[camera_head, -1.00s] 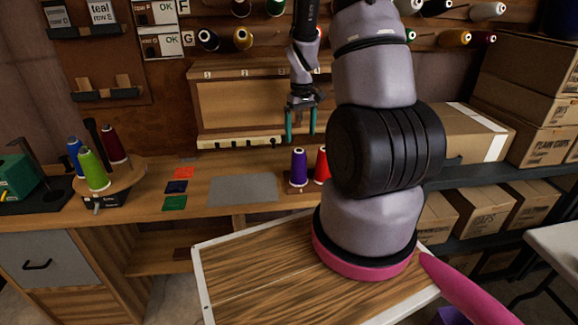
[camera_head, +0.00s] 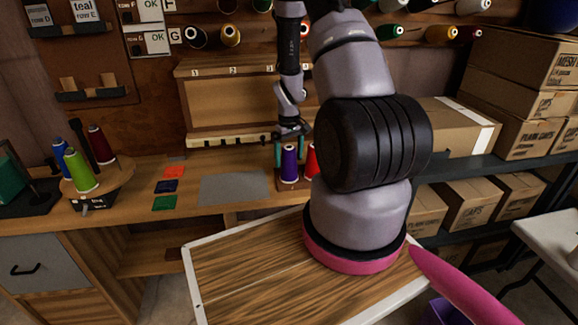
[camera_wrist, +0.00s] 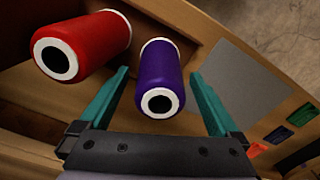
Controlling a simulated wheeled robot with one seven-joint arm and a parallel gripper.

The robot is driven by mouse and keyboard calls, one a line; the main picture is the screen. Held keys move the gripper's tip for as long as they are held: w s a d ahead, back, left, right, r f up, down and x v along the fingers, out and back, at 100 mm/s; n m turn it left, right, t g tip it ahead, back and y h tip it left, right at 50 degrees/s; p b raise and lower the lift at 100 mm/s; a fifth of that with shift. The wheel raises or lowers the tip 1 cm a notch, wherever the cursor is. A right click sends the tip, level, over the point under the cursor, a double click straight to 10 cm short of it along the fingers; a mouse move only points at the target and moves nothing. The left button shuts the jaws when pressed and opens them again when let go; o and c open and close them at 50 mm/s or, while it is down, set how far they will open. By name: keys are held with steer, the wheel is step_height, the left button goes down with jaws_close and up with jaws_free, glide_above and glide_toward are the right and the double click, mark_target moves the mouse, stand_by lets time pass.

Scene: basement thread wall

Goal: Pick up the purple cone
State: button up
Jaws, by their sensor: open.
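The purple cone (camera_head: 289,165) stands upright on the wooden bench, on a small wooden base (camera_head: 284,186). My gripper (camera_head: 291,152) is right at it, pointing down, with its teal fingers around the cone's upper part. In the wrist view, the purple cone (camera_wrist: 160,82) lies between the two open fingers of my gripper (camera_wrist: 165,90), with a gap on both sides. The fingers are not closed on it. A red cone (camera_wrist: 82,46) stands close beside the purple one; in the head view the red cone (camera_head: 312,163) is partly hidden by my arm.
A grey mat (camera_head: 234,188) lies left of the cones, with coloured swatches (camera_head: 168,186) beyond it. A round stand (camera_head: 98,185) holds several cones at the left. A wooden rack (camera_head: 228,105) rises behind. Cardboard boxes (camera_head: 520,90) fill shelves at right.

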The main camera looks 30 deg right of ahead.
jaws_close()
step_height(320, 180, up, 10)
stand_by(0.6)
